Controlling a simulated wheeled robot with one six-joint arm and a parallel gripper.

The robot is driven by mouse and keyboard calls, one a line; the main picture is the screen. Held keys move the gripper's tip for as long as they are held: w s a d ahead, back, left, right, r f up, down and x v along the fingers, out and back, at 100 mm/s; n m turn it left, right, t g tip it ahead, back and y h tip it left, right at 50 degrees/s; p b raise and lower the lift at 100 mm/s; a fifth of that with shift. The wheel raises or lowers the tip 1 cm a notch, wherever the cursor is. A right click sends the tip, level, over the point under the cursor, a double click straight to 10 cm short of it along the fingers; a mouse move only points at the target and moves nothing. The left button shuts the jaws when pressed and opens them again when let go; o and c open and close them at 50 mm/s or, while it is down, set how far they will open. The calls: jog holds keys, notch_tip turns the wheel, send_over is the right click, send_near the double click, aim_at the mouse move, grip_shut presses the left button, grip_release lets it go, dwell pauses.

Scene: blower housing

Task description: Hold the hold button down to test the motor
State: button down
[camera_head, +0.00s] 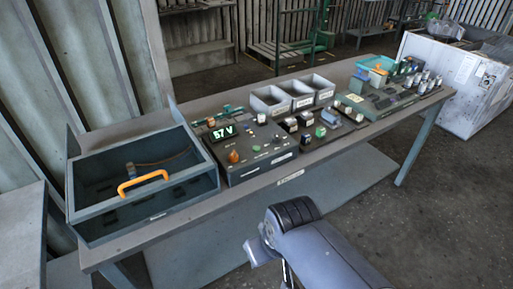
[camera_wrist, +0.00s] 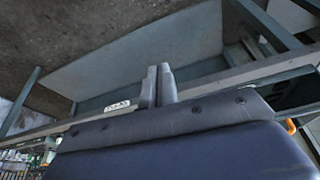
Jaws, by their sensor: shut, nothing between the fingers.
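A dark control panel (camera_head: 255,155) sits on the workbench, with a green lit display (camera_head: 222,132) that seems to read 87 V. An orange knob (camera_head: 233,156) and several small buttons are on its top face. A green button (camera_head: 320,132) stands among small blocks to its right. Which one is the hold button I cannot tell; labels are too small to read. My gripper (camera_wrist: 158,72) is shut and empty in the wrist view, its fingertips together in front of the bench's edge and apart from the panel. In the head view my arm is low in front of the bench.
An open grey-blue bin (camera_head: 205,178) with an orange handle (camera_head: 143,182) stands at the bench's left. Grey trays (camera_head: 270,101) stand behind the panel. Another device (camera_head: 378,98) and a teal tray (camera_head: 375,62) are at the right. A white crate (camera_head: 455,80) stands beyond. Floor in front is clear.

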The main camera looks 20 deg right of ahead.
jog(key=w+a+r+m+g+y+p, duration=0.1)
jog(key=w+a+m, duration=0.5)
jog(key=a, duration=0.6)
jog(key=w+a+r+m+g+y+p, duration=0.1)
jog(key=w+a+r+m+y+p, duration=0.2)
jog(key=w+a, duration=0.8)
notch_tip(320, 180, up, 3)
jog(key=a+m+y, duration=0.1)
jog(key=m+y, duration=0.1)
jog(key=y, duration=0.2)
jog(key=shift+a+f+m+y, duration=0.15)
jog(key=shift+a+m+y, duration=0.2)
jog(key=shift+m+y, duration=0.05)
